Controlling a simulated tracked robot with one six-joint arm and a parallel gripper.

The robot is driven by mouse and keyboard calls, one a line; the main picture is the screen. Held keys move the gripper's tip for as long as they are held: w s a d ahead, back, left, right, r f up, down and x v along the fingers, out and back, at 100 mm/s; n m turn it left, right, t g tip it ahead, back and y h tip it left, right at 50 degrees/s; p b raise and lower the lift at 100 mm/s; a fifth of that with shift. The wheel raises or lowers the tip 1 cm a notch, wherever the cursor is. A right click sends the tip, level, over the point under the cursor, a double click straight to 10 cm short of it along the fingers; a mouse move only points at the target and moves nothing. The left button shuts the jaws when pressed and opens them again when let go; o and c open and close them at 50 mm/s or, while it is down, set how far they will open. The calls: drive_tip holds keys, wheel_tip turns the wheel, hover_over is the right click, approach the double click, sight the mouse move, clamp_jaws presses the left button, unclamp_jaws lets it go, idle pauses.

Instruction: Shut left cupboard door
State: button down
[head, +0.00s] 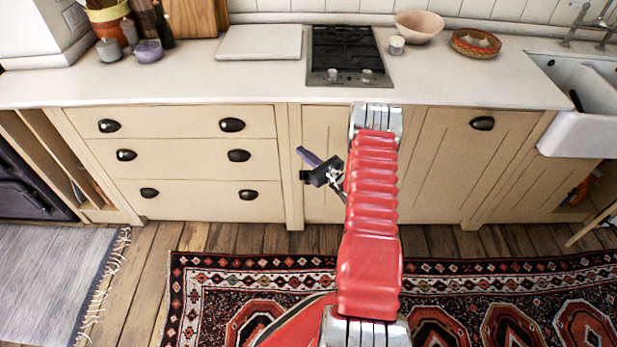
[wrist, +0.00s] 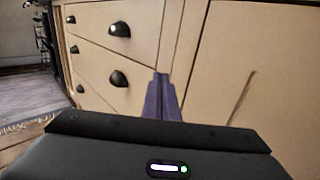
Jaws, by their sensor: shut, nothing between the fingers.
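A cream plank cupboard door (head: 322,135) is below the hob, just right of the drawers. It looks flush with the cabinet front or nearly so; I cannot tell if a narrow gap remains. My arm hides its right part. In the wrist view the cream door front (wrist: 215,60) fills the right side. My gripper (head: 308,157) has purple fingers, shut together and empty, in front of the door near its left edge. In the wrist view the fingers (wrist: 162,97) point at the front beside the drawers; contact is unclear.
A bank of drawers (head: 180,150) with dark cup handles is on the left. Another cream door (head: 460,160) with a cup handle is right of my arm. A white counter (head: 200,85) runs above. A patterned rug (head: 215,290) covers the wooden floor in front.

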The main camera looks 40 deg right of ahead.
drive_tip(key=s+a, duration=0.6)
drive_tip(key=s, duration=0.2)
drive_tip(key=shift+a, duration=0.15)
drive_tip(key=shift+s, duration=0.1)
